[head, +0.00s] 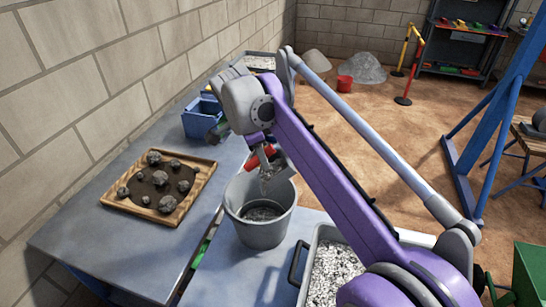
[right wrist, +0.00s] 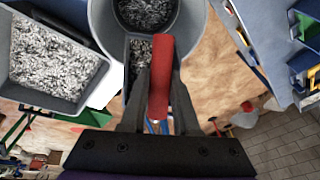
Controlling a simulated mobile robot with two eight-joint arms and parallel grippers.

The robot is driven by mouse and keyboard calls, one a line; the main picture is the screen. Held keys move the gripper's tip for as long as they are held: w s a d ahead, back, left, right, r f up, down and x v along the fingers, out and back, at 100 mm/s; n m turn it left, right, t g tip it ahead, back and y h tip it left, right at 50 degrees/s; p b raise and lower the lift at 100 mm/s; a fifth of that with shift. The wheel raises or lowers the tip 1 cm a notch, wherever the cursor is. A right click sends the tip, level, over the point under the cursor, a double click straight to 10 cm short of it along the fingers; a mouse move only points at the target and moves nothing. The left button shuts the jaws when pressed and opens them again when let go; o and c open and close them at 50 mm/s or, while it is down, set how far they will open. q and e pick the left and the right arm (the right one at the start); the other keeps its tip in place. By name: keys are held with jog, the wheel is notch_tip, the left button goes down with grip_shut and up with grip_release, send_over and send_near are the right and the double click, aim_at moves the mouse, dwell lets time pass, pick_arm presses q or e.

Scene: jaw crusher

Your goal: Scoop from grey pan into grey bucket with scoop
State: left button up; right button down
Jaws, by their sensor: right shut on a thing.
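My right gripper (head: 262,150) is shut on the red handle of the scoop (head: 284,170) and holds it above the grey bucket (head: 262,234). The red handle also shows between the fingers in the right wrist view (right wrist: 160,80). The scoop is tilted over the bucket's mouth, with grey gravel at its lip; I cannot tell how much is falling. Gravel lies in the bottom of the bucket, which stands upright on the table. The grey pan (head: 307,268), holding grey gravel, is at the bottom right, partly hidden by my right arm. My left gripper is not in view.
A wooden tray (head: 202,181) with several rocks lies on the blue-grey table (head: 80,240), left of the bucket. A blue bin (head: 196,124) stands behind it. A green-handled tool (head: 203,250) lies by the bucket. A brick wall borders the table's left.

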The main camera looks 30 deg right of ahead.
aim_at(247, 164)
jog(key=shift+w+a+f+h, duration=0.15)
jog(key=shift+w+a+h, duration=0.05)
jog(key=shift+a+h, duration=0.4)
jog(key=shift+w+a+f+g+h, duration=0.2)
jog(key=shift+a+f+g+h, duration=0.1)
jog(key=shift+a+h, duration=0.25)
jog(key=shift+w+a+f+g+h, duration=0.2)
jog(key=shift+a+g+h, duration=0.15)
jog(key=shift+h, duration=0.2)
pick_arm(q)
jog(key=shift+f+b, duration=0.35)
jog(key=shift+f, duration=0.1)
pick_arm(e)
jog(key=shift+w+a+h, duration=0.1)
jog(key=shift+a+h, duration=0.35)
jog(key=shift+h, duration=0.15)
